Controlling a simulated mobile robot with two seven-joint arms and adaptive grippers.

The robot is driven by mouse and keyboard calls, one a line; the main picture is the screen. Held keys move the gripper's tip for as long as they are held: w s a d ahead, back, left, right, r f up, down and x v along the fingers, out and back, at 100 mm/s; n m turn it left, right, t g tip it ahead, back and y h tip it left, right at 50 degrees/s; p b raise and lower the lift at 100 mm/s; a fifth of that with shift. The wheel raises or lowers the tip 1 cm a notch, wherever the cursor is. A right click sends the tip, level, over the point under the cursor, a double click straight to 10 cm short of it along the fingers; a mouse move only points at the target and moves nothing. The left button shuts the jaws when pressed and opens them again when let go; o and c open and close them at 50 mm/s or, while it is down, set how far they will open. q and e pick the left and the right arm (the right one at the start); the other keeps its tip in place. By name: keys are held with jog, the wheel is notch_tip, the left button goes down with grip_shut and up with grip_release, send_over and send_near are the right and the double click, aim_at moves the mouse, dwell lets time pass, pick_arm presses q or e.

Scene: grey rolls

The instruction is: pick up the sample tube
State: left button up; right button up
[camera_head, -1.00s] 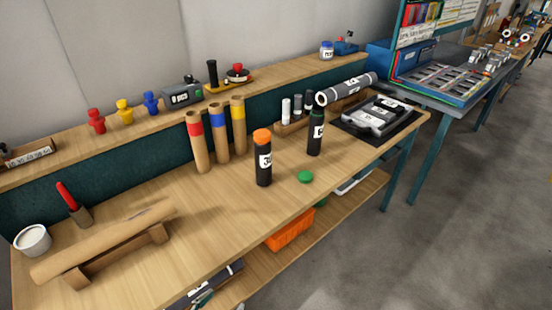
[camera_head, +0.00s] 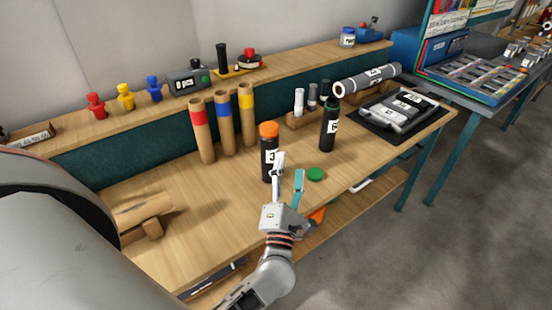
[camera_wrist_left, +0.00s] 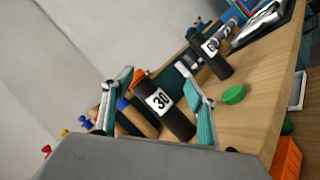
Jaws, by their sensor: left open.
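A black tube with an orange cap and a white label reading 30 (camera_head: 269,150) stands upright on the wooden table. In the left wrist view this tube (camera_wrist_left: 175,122) appears between the two fingers. A second black tube, with a green rim and a white label (camera_head: 328,132), stands upright to its right. Which one is the sample tube I cannot tell. My left gripper (camera_head: 289,165) is open, its fingers apart, in front of the orange-capped tube; one finger hides part of it. Contact cannot be told. My right gripper is not in view.
A green cap (camera_head: 316,174) lies right of the gripper. Three cardboard tubes (camera_head: 223,127) stand behind. A rack with small cylinders (camera_head: 298,118), a grey roll (camera_head: 367,81) and a black tray (camera_head: 371,127) sit to the right.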

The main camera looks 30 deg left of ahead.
aim_at(272, 159)
pick_arm(q)
jog(key=a+f+n+g+y, duration=0.1)
jog(key=n+g, duration=0.1)
jog(key=n, duration=0.3)
jog(key=w+a+f+n+g+y, duration=0.1)
jog(key=a+n+g+y, duration=0.1)
jog(key=n, duration=0.3)
jog(key=w+a+f+n+g+y, duration=0.1)
jog(key=n+g+y, duration=0.1)
jog(key=n, duration=0.3)
jog(key=shift+a+n+g+b, duration=0.3)
jog(key=shift+a+g+b, duration=0.1)
jog(key=shift+g, duration=0.1)
jog(key=shift+w+f+n, duration=0.1)
jog(key=shift+f+n, duration=0.2)
jog(key=shift+n, duration=0.1)
jog(key=shift+g, duration=0.4)
jog(key=p+x, duration=0.1)
jog(key=x, duration=0.5)
jog(key=shift+w+a+r+p, duration=0.1)
jog(key=shift+a+p, duration=0.25)
jog(key=shift+a, duration=0.05)
jog(key=shift+w+a, duration=0.4)
jog(key=c, duration=1.3)
